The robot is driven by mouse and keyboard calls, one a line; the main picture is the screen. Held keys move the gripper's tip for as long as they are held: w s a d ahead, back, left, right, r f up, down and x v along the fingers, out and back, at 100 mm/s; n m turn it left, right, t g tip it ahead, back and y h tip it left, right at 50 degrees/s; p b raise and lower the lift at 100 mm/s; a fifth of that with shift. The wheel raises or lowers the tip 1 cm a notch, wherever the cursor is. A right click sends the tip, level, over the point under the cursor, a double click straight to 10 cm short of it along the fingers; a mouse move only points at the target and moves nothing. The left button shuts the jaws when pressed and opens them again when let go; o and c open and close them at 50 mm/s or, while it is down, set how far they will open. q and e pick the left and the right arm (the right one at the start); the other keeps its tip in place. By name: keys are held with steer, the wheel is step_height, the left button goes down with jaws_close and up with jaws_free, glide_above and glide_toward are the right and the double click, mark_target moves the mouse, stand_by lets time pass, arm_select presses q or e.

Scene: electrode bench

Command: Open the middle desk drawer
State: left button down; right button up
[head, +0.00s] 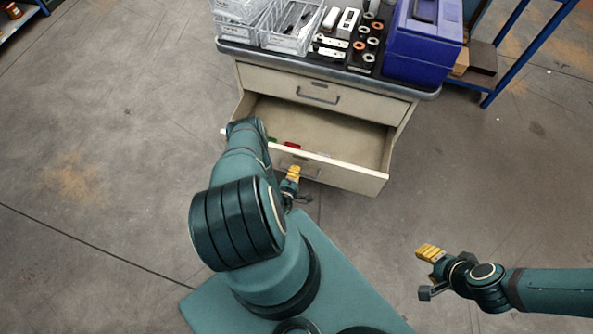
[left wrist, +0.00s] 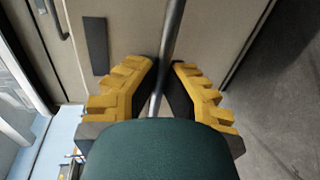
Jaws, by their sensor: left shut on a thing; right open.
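The middle desk drawer (head: 350,175) is pulled out from the cabinet in the head view, its inside showing. A small red thing (head: 291,144) and a bit of green lie in it. My left gripper (head: 292,178) is at the drawer's front, its yellow fingers by the handle (head: 312,171). In the left wrist view, the left gripper (left wrist: 163,85) is shut on the grey bar handle (left wrist: 172,40), one finger on each side. My right gripper (head: 428,270) is open and empty, off to the right above the floor. My left arm hides the drawer's left part.
The top drawer (head: 275,83) above is shut, with its own handle (head: 318,96). On the desk top stand clear plastic bins (head: 290,35), a black tray with rollers and parts, and a blue toolbox (head: 425,45). Bare floor (head: 480,180) lies open to the right.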

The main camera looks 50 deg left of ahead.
arm_select(q)
steer(key=c, duration=1)
jaws_free()
steer(key=shift+c, duration=0.2)
step_height(320, 180, up, 10)
